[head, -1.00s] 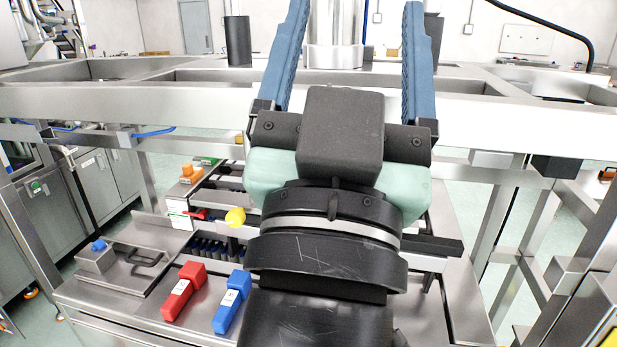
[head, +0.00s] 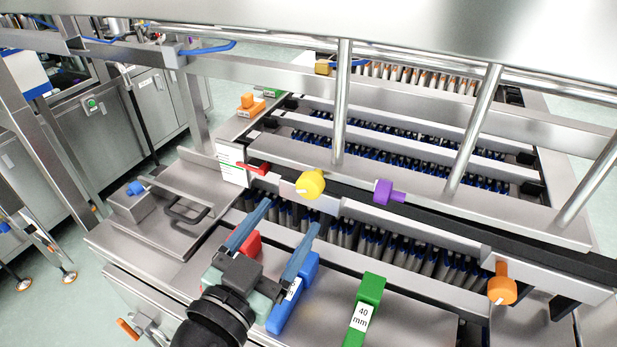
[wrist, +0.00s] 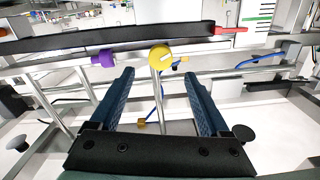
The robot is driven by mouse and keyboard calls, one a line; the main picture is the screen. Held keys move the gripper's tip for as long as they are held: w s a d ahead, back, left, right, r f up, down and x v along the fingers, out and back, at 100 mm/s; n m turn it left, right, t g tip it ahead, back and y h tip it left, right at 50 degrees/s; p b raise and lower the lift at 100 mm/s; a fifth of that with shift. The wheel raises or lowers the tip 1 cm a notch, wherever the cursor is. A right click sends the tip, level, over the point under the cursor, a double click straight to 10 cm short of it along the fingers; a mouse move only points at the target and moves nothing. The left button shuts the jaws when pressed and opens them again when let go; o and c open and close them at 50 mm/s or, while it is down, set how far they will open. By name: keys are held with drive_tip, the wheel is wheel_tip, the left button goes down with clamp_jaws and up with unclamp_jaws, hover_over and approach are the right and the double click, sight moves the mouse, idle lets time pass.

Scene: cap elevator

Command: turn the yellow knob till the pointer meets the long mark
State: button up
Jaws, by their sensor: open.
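The yellow knob (head: 311,184) sits on the front of a metal rail and has a white line on its face. It also shows in the wrist view (wrist: 159,57), just beyond and between the fingertips. A red pointer (head: 259,168) lies left of it, beside a white scale plate (head: 231,164). In the wrist view the red pointer (wrist: 230,30) is near the scale (wrist: 257,15), whose marks are small; I cannot tell which mark it meets. My gripper (head: 290,215) is open and empty, its blue fingers reaching toward the knob, apparently apart from it.
A purple knob (head: 389,192) is right of the yellow one on the rail. An orange knob (head: 502,284) is at the lower right. Red (head: 246,243), blue (head: 293,292) and green (head: 364,310) blocks lie around or below my gripper. Metal posts rise behind the rail.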

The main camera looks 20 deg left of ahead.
sight(307, 190)
drive_tip(key=w+p, duration=0.2)
drive_tip(key=w, duration=0.4)
drive_tip(key=shift+w+d+r, duration=0.1)
drive_tip(key=shift+w, duration=1.2)
clamp_jaws()
